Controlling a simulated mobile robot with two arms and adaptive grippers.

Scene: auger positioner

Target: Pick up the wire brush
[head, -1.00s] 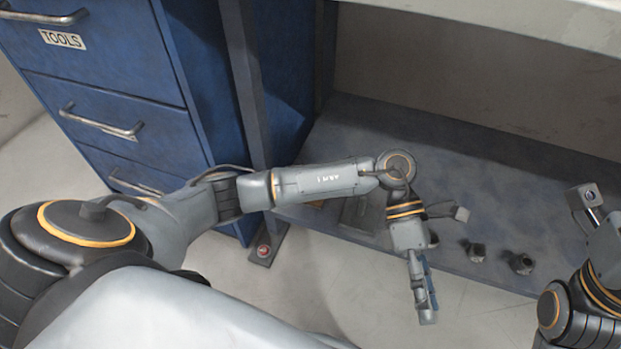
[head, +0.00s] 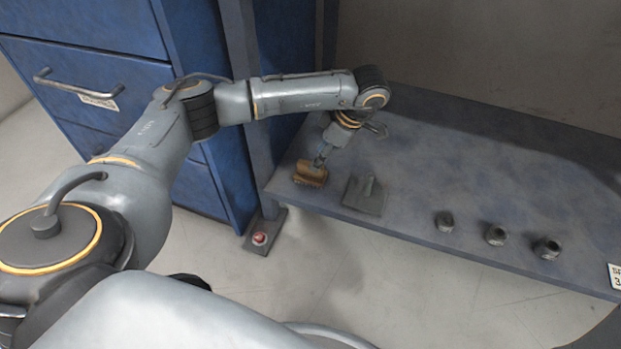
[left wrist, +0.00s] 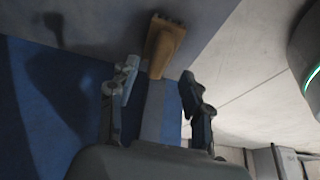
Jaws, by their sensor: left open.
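The wire brush (head: 309,175), a brown block with bristles, is at the left front of the grey-blue shelf (head: 430,150). My left gripper (head: 322,157) is right above it in the head view, pointing down. In the left wrist view the brush (left wrist: 164,44) shows just beyond the fingertips, roughly between them, and the left gripper (left wrist: 159,82) is open with nothing between its fingers. I cannot tell whether the fingers touch the brush. My right gripper is not in view.
A dark plate with an upright handle (head: 365,194) lies just right of the brush. Several small dark metal fittings (head: 496,235) stand along the shelf's front. A blue drawer cabinet (head: 90,60) and a post (head: 243,110) stand at the left. The shelf's back right is clear.

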